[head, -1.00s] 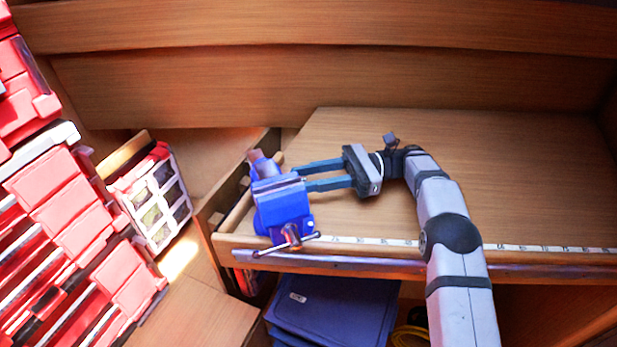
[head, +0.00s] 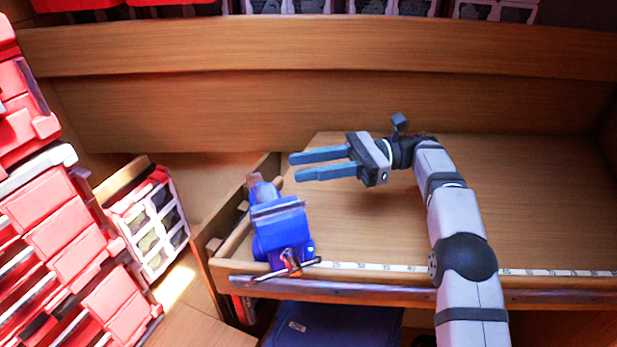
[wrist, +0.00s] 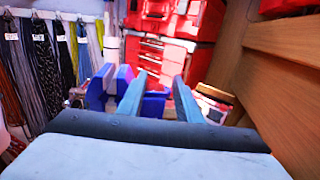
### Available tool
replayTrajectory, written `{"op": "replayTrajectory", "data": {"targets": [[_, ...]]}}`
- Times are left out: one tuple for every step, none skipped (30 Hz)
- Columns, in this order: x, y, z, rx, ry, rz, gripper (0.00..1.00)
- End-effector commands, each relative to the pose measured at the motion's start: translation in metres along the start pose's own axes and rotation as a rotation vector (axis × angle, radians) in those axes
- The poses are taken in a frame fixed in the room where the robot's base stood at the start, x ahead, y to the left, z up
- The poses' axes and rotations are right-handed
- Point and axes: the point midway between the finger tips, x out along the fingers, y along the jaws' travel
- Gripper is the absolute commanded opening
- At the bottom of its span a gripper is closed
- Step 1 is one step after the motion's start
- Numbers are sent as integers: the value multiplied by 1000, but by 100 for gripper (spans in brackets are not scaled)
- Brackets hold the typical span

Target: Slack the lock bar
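A blue vise (head: 278,226) is mounted at the front left corner of the wooden bench. Its dark lock bar (head: 301,265) crosses the vise's front below the jaws, slightly tilted, with its right end higher. In the wrist view, blue vise parts (wrist: 98,90) show beside and beyond my fingers. The bar cannot be made out there. My gripper (head: 293,167) is open and empty, its two blue fingers apart and pointing left. In the head view it appears above and behind the vise, apart from it and from the bar.
A ruler strip (head: 385,267) runs along the bench's front edge. The bench top (head: 520,205) is clear. Red cases (head: 45,225) and a white-framed organizer (head: 152,225) stand left. Coiled lines (wrist: 45,65) hang at left in the wrist view.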

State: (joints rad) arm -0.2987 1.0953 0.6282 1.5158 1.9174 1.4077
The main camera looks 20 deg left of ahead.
Motion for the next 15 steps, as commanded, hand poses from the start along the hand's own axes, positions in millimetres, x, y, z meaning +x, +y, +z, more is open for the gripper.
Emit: {"op": "replayTrajectory", "data": {"targets": [[0,0,2,0,0,0,32],[0,0,2,0,0,0,32],[0,0,2,1,0,0,32],[0,0,2,1,0,0,32],[0,0,2,1,0,0,32],[0,0,2,1,0,0,32],[0,0,2,1,0,0,32],[0,0,2,1,0,0,32],[0,0,2,1,0,0,32],[0,0,2,1,0,0,32],[-1,0,3,0,0,-1,32],[-3,0,4,0,0,-5,32],[-6,0,6,0,0,-10,32],[-9,0,11,-5,2,-17,32],[-14,1,20,-18,7,-26,32]]}}
